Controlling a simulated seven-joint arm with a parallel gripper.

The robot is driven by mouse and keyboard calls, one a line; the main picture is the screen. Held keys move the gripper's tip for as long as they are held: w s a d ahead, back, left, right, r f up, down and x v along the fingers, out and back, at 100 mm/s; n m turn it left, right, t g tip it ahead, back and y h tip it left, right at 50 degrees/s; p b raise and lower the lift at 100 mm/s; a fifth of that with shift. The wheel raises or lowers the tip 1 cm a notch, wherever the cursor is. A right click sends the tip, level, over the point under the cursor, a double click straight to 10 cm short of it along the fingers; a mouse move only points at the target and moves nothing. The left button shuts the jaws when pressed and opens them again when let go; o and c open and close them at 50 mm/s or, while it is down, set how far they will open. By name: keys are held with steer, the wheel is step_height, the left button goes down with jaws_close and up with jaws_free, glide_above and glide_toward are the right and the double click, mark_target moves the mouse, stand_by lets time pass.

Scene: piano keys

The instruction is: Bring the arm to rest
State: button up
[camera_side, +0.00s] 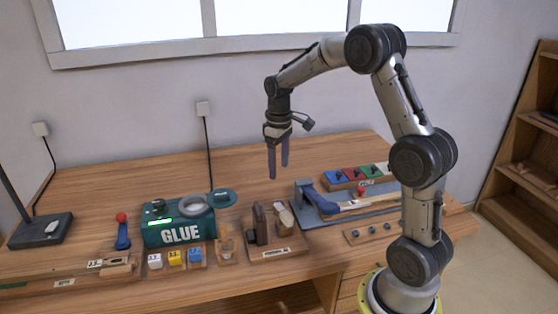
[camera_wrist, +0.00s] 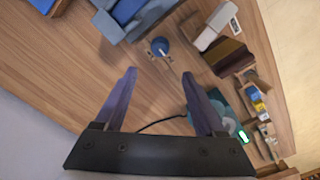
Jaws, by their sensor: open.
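My gripper (camera_side: 278,162) hangs high over the back part of the wooden bench, fingers pointing down. Its two dark blue-purple fingers stand apart with nothing between them. In the wrist view my gripper (camera_wrist: 168,88) is also open and empty, with bench top showing between the fingers. My arm is bent in an arch from its base at the right. The gripper touches nothing.
The bench (camera_side: 120,185) carries a green GLUE machine (camera_side: 180,222), small white, yellow and blue blocks (camera_side: 175,258), a wooden stand (camera_side: 275,240), a blue-grey fixture (camera_side: 330,205) and a row of coloured blocks (camera_side: 355,175). A lamp base (camera_side: 40,230) stands left. The back bench is clear.

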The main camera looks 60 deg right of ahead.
steer(key=shift+r, duration=0.65)
steer(key=s+a+r+n+t, duration=0.2)
steer(key=s+a+r+t, duration=0.3)
steer(key=a+r, duration=0.7)
steer(key=s+a+f+m, duration=0.1)
steer(key=s+a, duration=0.1)
steer(key=s, duration=0.7)
steer(key=s+a+f+m, duration=0.1)
steer(key=s+a+f, duration=0.1)
steer(key=s, duration=0.6)
steer(key=shift+s+a+t, duration=0.3)
steer(key=shift+s+a, duration=0.1)
steer(key=shift+a, duration=0.45)
